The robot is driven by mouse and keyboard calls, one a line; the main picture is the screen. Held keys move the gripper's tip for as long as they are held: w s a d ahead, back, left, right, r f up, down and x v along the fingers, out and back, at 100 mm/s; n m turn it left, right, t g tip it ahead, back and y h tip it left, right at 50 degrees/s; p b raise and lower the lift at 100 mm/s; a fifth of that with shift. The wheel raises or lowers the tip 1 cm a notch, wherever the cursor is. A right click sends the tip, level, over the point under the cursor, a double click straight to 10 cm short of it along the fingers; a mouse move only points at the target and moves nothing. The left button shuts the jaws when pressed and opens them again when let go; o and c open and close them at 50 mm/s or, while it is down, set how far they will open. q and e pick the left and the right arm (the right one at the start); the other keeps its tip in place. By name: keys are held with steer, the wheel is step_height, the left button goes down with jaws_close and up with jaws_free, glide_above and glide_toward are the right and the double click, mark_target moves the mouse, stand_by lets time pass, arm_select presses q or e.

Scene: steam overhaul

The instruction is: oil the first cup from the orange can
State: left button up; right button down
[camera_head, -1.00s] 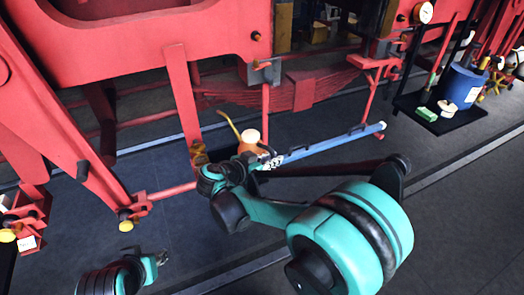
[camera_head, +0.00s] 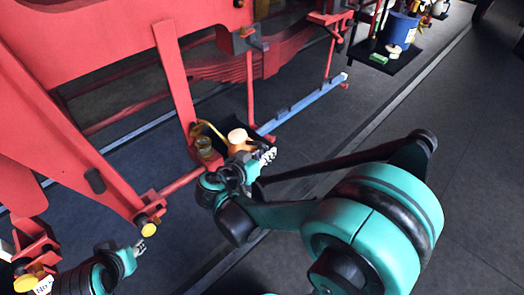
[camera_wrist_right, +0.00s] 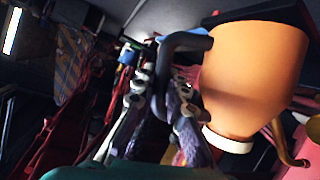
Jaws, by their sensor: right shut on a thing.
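The orange can (camera_head: 240,146) has a pale top and a thin curved yellow spout. My right gripper (camera_head: 264,157) is beside it. In the right wrist view the can (camera_wrist_right: 252,75) fills the right side, with its dark handle (camera_wrist_right: 176,45) between the fingers of my right gripper (camera_wrist_right: 160,105), which is shut on it. A small brass-coloured cup (camera_head: 207,149) stands on the red frame just left of the can. The spout curves close to it; I cannot tell whether they touch. My left gripper (camera_head: 138,246) is at lower left, its fingers too small to read.
Red locomotive framework (camera_head: 178,90) runs along the left and back. A yellow-capped fitting (camera_head: 148,229) sits on a red rod at the left. A blue bar (camera_head: 305,101) extends behind the can. A blue drum (camera_head: 401,30) stands on a black tray at the back right. The right floor is clear.

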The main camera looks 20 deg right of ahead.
steer(key=shift+a, duration=0.1)
stand_by(0.4)
steer(key=shift+f+n+g+b, duration=0.35)
steer(key=shift+n+b, duration=0.15)
steer(key=shift+b, duration=0.15)
steer(key=shift+r+n+h, duration=0.25)
steer(key=shift+n+h, duration=0.05)
steer(key=shift+h, duration=0.1)
steer(key=shift+w+r, duration=0.1)
steer(key=shift+r, duration=0.1)
stand_by(0.4)
steer(key=shift+w+r+n, duration=0.1)
steer(key=shift+n, duration=0.2)
steer(key=shift+r, duration=0.15)
stand_by(4.3)
